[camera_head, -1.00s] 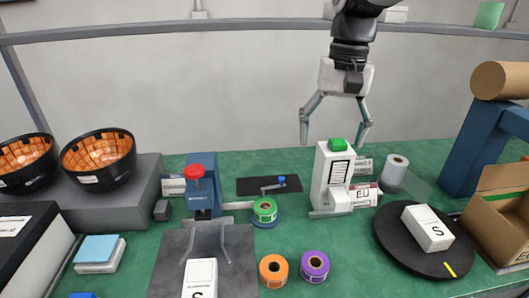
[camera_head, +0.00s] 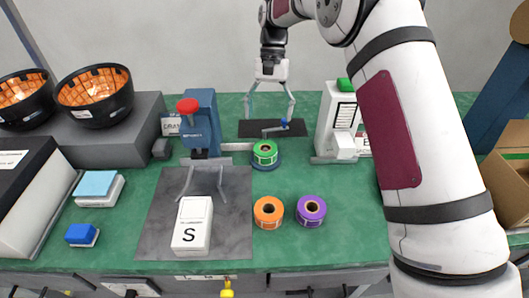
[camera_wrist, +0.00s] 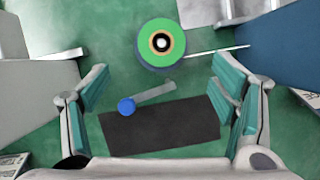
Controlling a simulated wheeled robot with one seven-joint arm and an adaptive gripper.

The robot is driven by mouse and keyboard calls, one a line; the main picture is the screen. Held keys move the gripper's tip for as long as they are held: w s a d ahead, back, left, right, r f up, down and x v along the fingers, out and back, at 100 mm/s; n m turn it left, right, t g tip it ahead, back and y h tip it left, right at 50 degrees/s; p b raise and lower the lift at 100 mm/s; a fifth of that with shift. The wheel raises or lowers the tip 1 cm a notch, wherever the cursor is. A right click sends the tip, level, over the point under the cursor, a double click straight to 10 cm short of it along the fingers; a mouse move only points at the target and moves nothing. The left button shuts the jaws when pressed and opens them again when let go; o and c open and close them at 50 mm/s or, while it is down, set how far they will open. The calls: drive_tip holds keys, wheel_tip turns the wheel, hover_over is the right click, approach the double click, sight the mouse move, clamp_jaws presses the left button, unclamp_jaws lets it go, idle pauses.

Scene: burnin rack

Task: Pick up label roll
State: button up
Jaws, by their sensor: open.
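A green label roll (camera_head: 265,150) sits on a round blue base at the middle of the table. In the wrist view the green roll (camera_wrist: 161,44) shows from above, past the fingertips at the top. An orange label roll (camera_head: 268,212) and a purple label roll (camera_head: 310,210) lie side by side nearer the front. My gripper (camera_head: 270,116) is open and empty, pointing down over the black strip, behind the green roll. In the wrist view my gripper (camera_wrist: 162,85) has its fingers wide apart, with nothing between the pads.
A blue press (camera_head: 201,125) with a red knob stands left of the green roll, and a white dispenser (camera_head: 336,120) right of it. The black strip (camera_head: 300,128) bears a blue-knobbed lever. A white box marked S (camera_head: 193,225) lies on a grey mat (camera_head: 158,210).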

sight(265, 148)
drive_tip(key=p+x, duration=0.1)
drive_tip(key=x, duration=0.9)
drive_tip(key=shift+a+f, duration=0.15)
drive_tip(key=shift+f, duration=0.2)
drive_tip(key=c, duration=1.3)
